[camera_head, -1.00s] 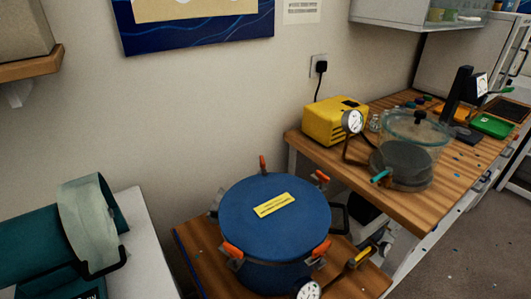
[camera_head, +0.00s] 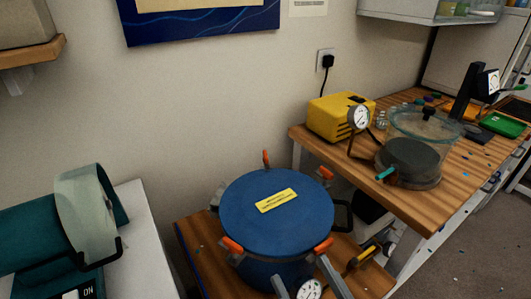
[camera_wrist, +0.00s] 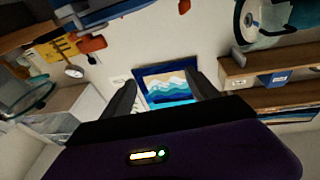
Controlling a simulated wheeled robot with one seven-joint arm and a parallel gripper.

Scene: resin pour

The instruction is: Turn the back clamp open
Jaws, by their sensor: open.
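The blue pressure pot (camera_head: 278,215) stands on a low wooden surface, its round lid on top with a yellow label. The back clamp (camera_head: 265,157) has an orange handle standing upright behind the lid. Other orange clamps sit at the back right (camera_head: 325,173), front left (camera_head: 232,245) and front right (camera_head: 323,246); the front two lie against the rim. My gripper (camera_head: 308,275) enters at the bottom edge, its grey fingers apart near the pot's front. In the wrist view my gripper (camera_wrist: 163,88) is open and empty, and orange handles show at the top.
A pot gauge (camera_head: 309,289) lies at the bottom edge near my fingers. To the right, a wooden bench holds a yellow pump (camera_head: 340,117), another gauge (camera_head: 359,117) and a clear chamber (camera_head: 420,145). A teal machine (camera_head: 60,225) stands at left. The wall is behind the pot.

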